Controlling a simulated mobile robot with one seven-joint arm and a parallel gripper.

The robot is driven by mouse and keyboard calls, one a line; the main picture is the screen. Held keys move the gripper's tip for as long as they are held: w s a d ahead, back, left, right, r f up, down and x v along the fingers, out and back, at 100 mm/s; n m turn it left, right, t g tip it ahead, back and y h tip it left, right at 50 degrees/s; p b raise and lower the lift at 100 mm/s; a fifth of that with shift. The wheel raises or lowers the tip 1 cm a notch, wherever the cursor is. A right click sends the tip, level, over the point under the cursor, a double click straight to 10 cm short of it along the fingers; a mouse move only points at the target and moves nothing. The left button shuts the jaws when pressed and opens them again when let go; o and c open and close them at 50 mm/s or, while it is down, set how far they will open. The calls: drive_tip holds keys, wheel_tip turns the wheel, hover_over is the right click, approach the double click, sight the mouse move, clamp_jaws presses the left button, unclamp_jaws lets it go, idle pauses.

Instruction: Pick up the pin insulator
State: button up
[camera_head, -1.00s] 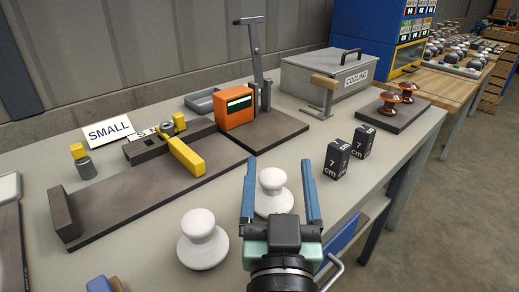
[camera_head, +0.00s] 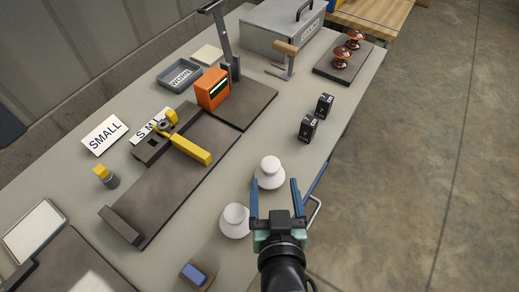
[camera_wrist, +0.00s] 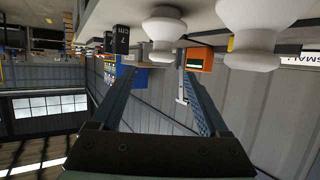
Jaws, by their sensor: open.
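Two white pin insulators stand upright on the grey workbench (camera_head: 215,265) near its front edge. The right one (camera_head: 269,171) appears just ahead of my gripper (camera_head: 274,184), and the left one (camera_head: 235,219) stands to the left of it. My gripper is open and empty, its two blue fingers pointing toward the right insulator; I cannot tell whether the tips reach its sides. The wrist view is upside down: one white insulator (camera_wrist: 163,28) hangs near the top, beyond the spread fingers (camera_wrist: 158,62), and another (camera_wrist: 252,35) is at upper right. Nothing is between the fingers.
A dark fixture with a yellow handle (camera_head: 190,148) and an orange box (camera_head: 213,90) lie to the left. Brown insulators (camera_head: 341,56) stand on a dark board at the back. A blue-topped block (camera_head: 196,275) is in front.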

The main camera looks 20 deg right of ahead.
sight(273, 171)
drive_tip(key=shift+g, duration=0.3)
drive_tip(key=x, duration=0.6)
drive_tip(key=shift+w+f+p, duration=0.3)
drive_tip(key=shift+p, duration=0.05)
drive_tip(key=w+f, duration=0.2)
drive_tip(key=w, duration=0.1)
drive_tip(key=shift+w+d+f, duration=0.2)
drive_tip(key=shift+d+f, duration=0.1)
drive_tip(key=shift+d, duration=0.1)
drive_tip(key=shift+w+d+f, duration=0.2)
drive_tip(key=shift+w+f, duration=0.05)
drive_tip(key=shift+w, duration=0.25)
clamp_jaws()
drive_tip(key=shift+r, duration=0.15)
